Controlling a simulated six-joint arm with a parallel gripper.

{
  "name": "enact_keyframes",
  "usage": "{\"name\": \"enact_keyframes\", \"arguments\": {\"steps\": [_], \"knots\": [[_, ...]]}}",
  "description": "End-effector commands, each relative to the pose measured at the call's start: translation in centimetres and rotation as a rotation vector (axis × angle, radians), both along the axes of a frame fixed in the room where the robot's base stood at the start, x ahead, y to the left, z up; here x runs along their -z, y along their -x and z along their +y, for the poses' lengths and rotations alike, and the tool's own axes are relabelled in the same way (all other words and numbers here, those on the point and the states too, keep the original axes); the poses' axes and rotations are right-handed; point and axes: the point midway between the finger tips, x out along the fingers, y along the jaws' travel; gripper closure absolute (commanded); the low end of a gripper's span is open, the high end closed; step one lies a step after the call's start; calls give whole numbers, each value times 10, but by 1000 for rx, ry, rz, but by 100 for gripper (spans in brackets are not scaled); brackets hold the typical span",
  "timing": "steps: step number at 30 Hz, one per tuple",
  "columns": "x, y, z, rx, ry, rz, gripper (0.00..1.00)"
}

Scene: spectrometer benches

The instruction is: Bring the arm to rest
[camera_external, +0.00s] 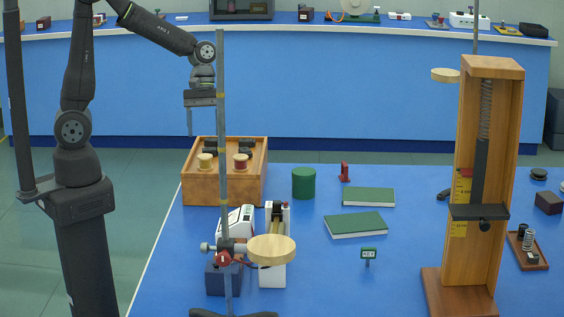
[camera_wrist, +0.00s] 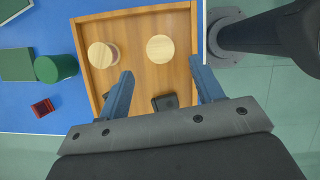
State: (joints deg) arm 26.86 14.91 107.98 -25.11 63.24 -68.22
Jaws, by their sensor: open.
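My gripper (camera_external: 203,124) hangs pointing down above the wooden box, behind the metal stand's pole in the external view. In the wrist view my gripper (camera_wrist: 160,90) shows two blue fingers spread apart, with nothing held between them. The wooden box (camera_external: 183,187) stands on the blue bench below, and it also shows under the fingers in the wrist view (camera_wrist: 137,55). The box holds spools with pale round tops (camera_wrist: 160,48) and dark items, one partly hidden by my gripper.
A metal stand pole (camera_external: 221,100) rises in front of my gripper. A green cylinder (camera_external: 304,183), green books (camera_external: 368,197) and a small red item (camera_external: 345,172) lie to the right. A tall wooden spring stand (camera_external: 510,150) is far right.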

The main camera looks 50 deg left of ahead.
Motion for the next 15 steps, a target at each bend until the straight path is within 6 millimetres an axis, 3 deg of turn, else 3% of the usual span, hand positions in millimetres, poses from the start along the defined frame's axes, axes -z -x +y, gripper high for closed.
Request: {"name": "enact_keyframes", "arguments": {"steps": [13,15], "knots": [[84,21,-27,0,-4,4,39],[71,19,-27,0,2,-5,39]]}}
